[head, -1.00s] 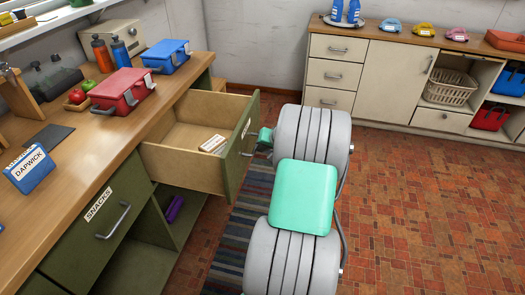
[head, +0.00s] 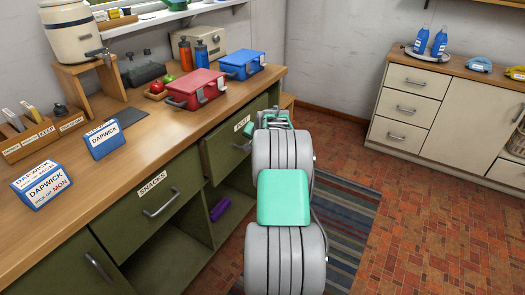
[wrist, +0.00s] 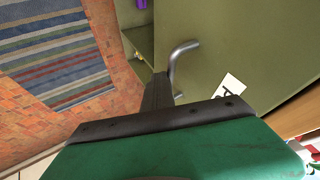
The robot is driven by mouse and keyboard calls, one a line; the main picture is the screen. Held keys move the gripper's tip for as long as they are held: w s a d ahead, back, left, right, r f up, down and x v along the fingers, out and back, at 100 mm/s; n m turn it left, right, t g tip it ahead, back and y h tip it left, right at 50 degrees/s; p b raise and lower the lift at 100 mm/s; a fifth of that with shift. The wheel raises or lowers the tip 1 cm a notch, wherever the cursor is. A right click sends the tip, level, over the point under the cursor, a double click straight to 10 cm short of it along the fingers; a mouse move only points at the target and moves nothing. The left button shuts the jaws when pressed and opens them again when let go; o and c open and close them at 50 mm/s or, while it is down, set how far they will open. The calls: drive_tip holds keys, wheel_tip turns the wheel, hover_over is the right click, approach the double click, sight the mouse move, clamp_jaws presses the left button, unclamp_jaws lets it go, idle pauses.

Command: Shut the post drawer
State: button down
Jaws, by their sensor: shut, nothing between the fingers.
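The post drawer (head: 222,150) has an olive-green front with a white label, right of the snacks drawer (head: 150,205) in the head view. Its front now sits under the counter edge, in or nearly in; I cannot tell whether a small gap is left. My gripper (wrist: 157,88) is shut and empty, with its dark fingers at the drawer front beside the curved metal handle (wrist: 180,62) in the wrist view. I cannot tell whether they touch it. In the head view my arm hides the right part of the front. The drawer's inside is hidden.
An open shelf below the drawer holds a purple item (head: 220,208). A striped rug (head: 345,215) lies on the brick floor, which is clear to the right.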

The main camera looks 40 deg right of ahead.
sight(241, 141)
drive_tip(key=w, duration=0.2)
drive_tip(key=w+a, duration=0.1)
drive_tip(key=shift+w, duration=0.35)
drive_tip(key=shift+w+a+r, duration=0.1)
drive_tip(key=shift+w+r, duration=0.05)
drive_tip(key=shift+w, duration=0.25)
drive_tip(key=shift+w+a+r, duration=0.1)
